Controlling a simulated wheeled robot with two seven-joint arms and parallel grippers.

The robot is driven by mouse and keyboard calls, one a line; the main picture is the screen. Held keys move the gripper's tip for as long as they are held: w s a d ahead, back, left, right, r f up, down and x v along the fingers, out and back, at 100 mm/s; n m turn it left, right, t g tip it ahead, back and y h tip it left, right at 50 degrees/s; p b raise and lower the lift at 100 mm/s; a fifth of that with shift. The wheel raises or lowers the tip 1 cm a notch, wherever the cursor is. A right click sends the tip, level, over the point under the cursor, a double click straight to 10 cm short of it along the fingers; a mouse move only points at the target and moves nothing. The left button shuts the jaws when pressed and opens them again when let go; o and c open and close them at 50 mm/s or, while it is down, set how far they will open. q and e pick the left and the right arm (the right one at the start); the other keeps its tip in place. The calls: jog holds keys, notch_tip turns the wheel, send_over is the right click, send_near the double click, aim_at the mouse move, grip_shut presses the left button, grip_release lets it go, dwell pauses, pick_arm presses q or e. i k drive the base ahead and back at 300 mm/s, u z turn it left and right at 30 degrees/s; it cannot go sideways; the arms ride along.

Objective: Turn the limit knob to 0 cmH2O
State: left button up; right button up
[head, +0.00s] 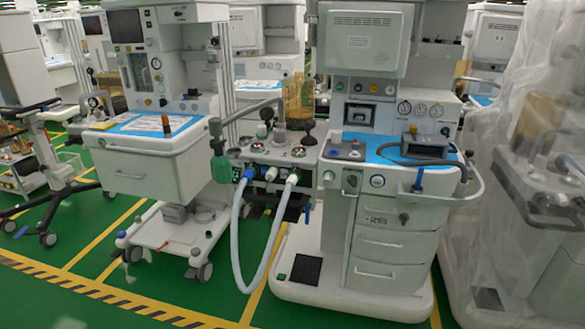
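An anaesthesia cart (385,205) stands right of centre with a breathing unit (275,152) on its left side. Several small knobs and round gauges sit on top of that unit, including a light-topped knob (262,130) and a dark knob (308,140). They are too small for me to read a cmH2O scale or tell for certain which is the limit knob. Neither of my grippers is in view.
Another cart (150,165) stands left, and a plastic-covered one (540,170) right. Green floor with yellow lines (85,250) is open in front.

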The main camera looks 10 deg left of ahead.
aim_at(279, 134)
jog(key=z, duration=0.05)
jog(key=i, duration=0.85)
jog(key=u, duration=0.1)
